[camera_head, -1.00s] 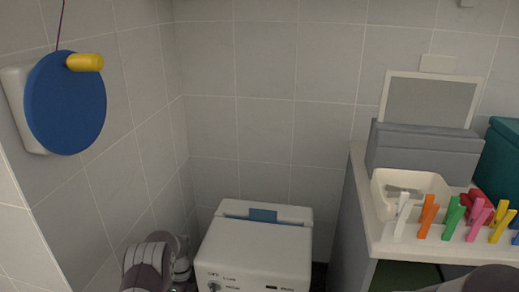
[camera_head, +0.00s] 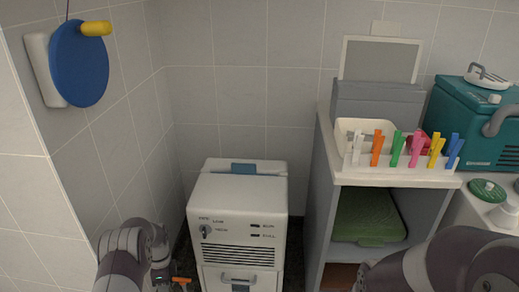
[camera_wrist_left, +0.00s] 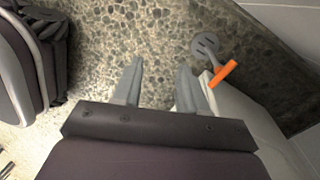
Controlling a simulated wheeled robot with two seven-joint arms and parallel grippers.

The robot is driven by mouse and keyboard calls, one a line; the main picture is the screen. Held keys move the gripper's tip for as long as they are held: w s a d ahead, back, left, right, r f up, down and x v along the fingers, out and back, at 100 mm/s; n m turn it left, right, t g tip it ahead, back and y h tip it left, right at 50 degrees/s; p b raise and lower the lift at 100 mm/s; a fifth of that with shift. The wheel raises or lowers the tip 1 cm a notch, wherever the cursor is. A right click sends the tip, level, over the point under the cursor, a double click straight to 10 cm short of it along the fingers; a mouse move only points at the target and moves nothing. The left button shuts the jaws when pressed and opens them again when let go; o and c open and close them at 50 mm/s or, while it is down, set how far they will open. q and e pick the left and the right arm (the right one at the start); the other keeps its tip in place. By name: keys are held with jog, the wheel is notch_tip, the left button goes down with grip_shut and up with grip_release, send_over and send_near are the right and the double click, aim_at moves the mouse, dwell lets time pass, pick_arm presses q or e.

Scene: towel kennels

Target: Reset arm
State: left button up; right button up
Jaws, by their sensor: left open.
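My left gripper (camera_wrist_left: 158,78) shows in the left wrist view with its two grey fingers apart and nothing between them. Speckled floor lies beyond the fingers. In the head view my left arm comes in at the lower left, beside the white machine (camera_head: 238,200); its fingers are not clear there. My right arm crosses the lower right corner of the head view, and its gripper is out of frame. A grey slotted tool with an orange part (camera_wrist_left: 223,74) is just right of the left gripper's fingers; an orange piece also shows low in the head view (camera_head: 182,280).
A shelf unit (camera_head: 400,177) stands right of the machine, with coloured pegs (camera_head: 397,150), a white bin (camera_head: 345,130) and a grey box (camera_head: 375,103). A green folded item (camera_head: 365,218) lies inside. A teal cooler (camera_head: 468,120) is farther right. A blue disc (camera_head: 80,65) hangs on the left wall.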

pick_arm(q)
jog(key=s+d+r+n+t+p, duration=0.1)
jog(key=s+d+r+n+p, duration=0.1)
jog(key=s+d+r+n, duration=0.45)
jog(key=s+d+r+n+p, duration=0.1)
jog(key=s+r+n, duration=0.3)
jog(key=s+r, duration=0.65)
jog(key=s+d+r+n+t+p, duration=0.1)
jog(key=s+d+r+n+p, duration=0.15)
jog(key=s+r+n, duration=0.45)
notch_tip(320, 180, up, 43)
jog(key=d+m+t+p, duration=0.1)
jog(key=m+p, duration=0.1)
jog(key=p, duration=3.5)
jog(key=shift+d+f+p, duration=0.15)
jog(key=shift+d+p, duration=0.1)
jog(key=shift+p, duration=0.1)
